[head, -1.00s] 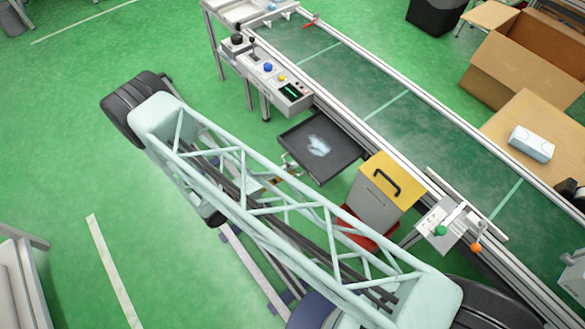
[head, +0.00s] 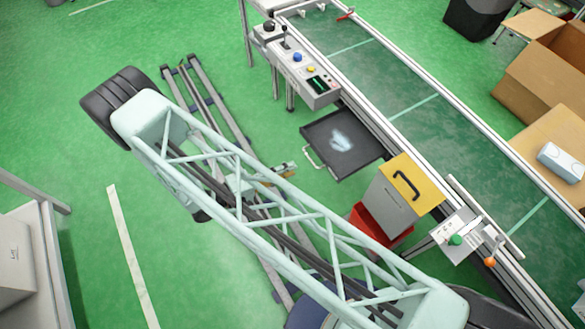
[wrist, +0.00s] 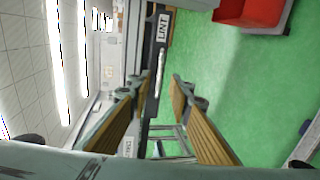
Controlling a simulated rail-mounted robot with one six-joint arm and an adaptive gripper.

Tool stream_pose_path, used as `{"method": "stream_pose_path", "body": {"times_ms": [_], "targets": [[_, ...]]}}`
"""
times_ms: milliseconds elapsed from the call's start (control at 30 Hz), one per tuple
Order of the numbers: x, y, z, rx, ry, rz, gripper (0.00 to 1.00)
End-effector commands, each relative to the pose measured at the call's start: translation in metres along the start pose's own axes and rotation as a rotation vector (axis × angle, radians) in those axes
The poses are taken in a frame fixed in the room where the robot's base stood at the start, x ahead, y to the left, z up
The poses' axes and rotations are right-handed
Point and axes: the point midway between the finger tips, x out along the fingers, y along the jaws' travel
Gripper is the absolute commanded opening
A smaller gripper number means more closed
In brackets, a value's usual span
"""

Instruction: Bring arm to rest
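My arm stretches across the head view. My gripper (head: 284,171) shows partly behind an arm link, just below and left of the handle of a dark drawer (head: 375,151). In the wrist view my gripper (wrist: 156,80) has its two brown-padded fingers spread apart, with nothing held between them. The drawer's front with a "LINT" label (wrist: 163,27) and its pale handle bar (wrist: 159,72) show beyond the fingers, apart from them. The drawer is pulled out beside the conveyor and holds a whitish clump of lint (head: 341,141).
The conveyor (head: 410,110) runs along the right, with a control panel (head: 300,66) at its side. A grey bin with a yellow lid (head: 416,180) and a red box (head: 372,226) stand right of the arm. Rails (head: 215,105) lie on the green floor. Open floor is at left.

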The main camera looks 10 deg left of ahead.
Motion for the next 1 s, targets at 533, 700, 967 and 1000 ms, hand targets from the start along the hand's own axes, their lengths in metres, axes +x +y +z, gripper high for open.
{"method": "stream_pose_path", "body": {"times_ms": [533,700,967,1000], "targets": [[-0.003,0.000,0.000,0.000,-0.001,0.000,0.19],[-0.003,0.000,0.000,0.000,-0.001,0.000,0.19],[-0.001,0.011,-0.002,0.002,-0.021,-0.008,0.19],[0.000,0.016,-0.002,0.003,-0.028,-0.011,0.19]]}}
